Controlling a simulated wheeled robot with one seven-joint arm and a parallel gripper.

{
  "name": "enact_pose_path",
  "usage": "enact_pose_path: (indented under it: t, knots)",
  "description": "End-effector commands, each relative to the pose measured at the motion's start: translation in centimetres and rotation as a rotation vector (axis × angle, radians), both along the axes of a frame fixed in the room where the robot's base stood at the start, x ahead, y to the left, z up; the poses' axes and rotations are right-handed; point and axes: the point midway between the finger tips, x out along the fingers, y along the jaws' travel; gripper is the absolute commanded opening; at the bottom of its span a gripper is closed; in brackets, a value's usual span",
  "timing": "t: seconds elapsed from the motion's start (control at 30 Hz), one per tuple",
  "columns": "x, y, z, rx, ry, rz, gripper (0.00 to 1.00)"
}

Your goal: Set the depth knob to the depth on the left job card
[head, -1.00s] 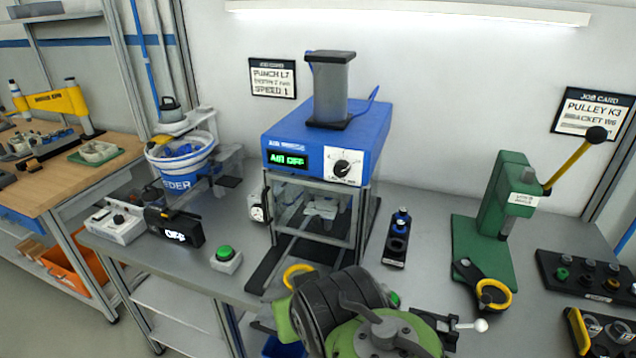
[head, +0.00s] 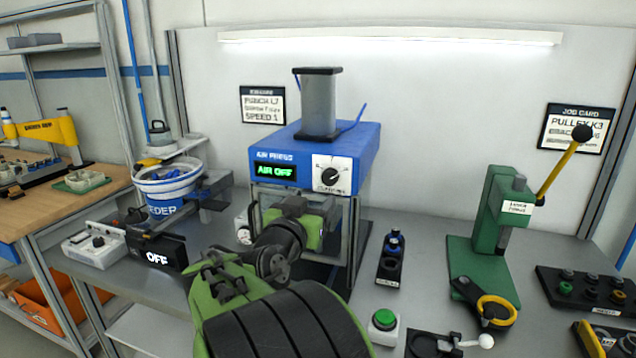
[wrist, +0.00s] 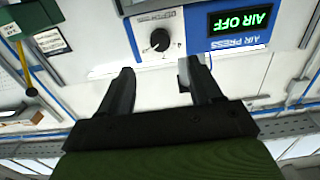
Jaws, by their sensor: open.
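The depth knob (head: 330,176) is a black dial on a white scale plate on the front of the blue air press (head: 360,150). It also shows in the upside-down wrist view (wrist: 160,40); its scale is too small to read. The left job card (head: 263,105) hangs on the wall behind the press. It reads PUNCH L7 and SPEED 1; its middle depth line is too blurred to read. My gripper (wrist: 158,70) is open and empty, its two fingers pointing towards the knob, apart from it. In the head view, my gripper is in front of the press frame, below the knob.
The press display (head: 275,172) reads AIR OFF. A green button (head: 384,319) stands at the front edge, a black bottle holder (head: 390,262) right of the press. A green lever press (head: 490,235) and the right job card (head: 577,128) are farther right. A feeder bowl (head: 168,190) stands left.

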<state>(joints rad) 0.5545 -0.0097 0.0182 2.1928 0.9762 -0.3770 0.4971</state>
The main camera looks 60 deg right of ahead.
Motion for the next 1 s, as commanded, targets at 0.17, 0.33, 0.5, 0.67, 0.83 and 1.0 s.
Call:
enact_pose_path:
  t: [0.17,0.33,0.5,0.67,0.83,1.0]
  knots:
    - [0.6,-4.7,0.2,0.002,0.002,-0.006,0.64]
    - [1.2,-8.3,0.2,0.001,0.001,-0.002,0.64]
    - [1.6,-10.0,0.1,0.001,0.001,0.001,0.64]
    - [1.6,-10.2,0.0,0.001,0.001,0.003,0.64]
    - [1.6,-10.1,0.0,0.002,0.001,0.003,0.54]
    - [1.6,-10.1,0.0,0.002,0.001,0.003,0.28]
